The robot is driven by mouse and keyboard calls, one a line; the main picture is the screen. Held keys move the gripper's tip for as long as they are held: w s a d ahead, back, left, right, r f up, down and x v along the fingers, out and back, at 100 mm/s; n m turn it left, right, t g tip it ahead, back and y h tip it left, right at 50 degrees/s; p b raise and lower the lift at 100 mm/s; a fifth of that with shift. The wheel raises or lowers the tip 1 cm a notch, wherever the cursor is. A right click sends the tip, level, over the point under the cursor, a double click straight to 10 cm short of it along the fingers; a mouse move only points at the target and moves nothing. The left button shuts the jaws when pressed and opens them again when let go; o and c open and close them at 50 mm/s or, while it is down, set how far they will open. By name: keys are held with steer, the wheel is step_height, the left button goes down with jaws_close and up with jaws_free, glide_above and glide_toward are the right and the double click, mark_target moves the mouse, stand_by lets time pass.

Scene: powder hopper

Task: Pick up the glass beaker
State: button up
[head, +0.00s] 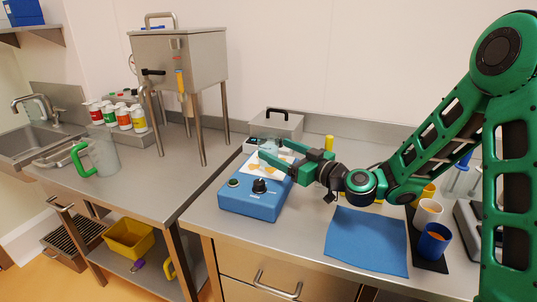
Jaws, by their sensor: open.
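What looks like the glass beaker (269,147) is a small, clear, faint shape at the back of the white top plate of a blue device (248,205) with a black knob. My gripper (271,149) reaches over this plate from the right with its green fingers apart. The clear shape appears between or just beyond the fingertips. The fingers partly hide it, and I cannot tell whether they touch it. A clear jug with a green handle (106,155) stands apart on the left counter.
A steel hopper on legs (190,60) stands on the left counter near several colored-label bottles (124,118). A steel box with a black handle (277,124) is behind the blue device. A blue cloth (365,242) and cups (434,240) lie to the right. A gap separates the counters.

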mark_target(268, 135)
steer(key=shift+x, duration=2.7)
steer(key=shift+w+d+r, duration=0.15)
steer(key=c, duration=1.3)
steer(key=shift+r, duration=0.15)
steer(key=shift+r, duration=1.35)
steer(key=s+a+r, duration=0.5)
steer(key=a+r, duration=0.2)
steer(key=a, duration=0.3)
steer(key=shift+s+r, duration=0.2)
steer(key=shift+r, duration=0.15)
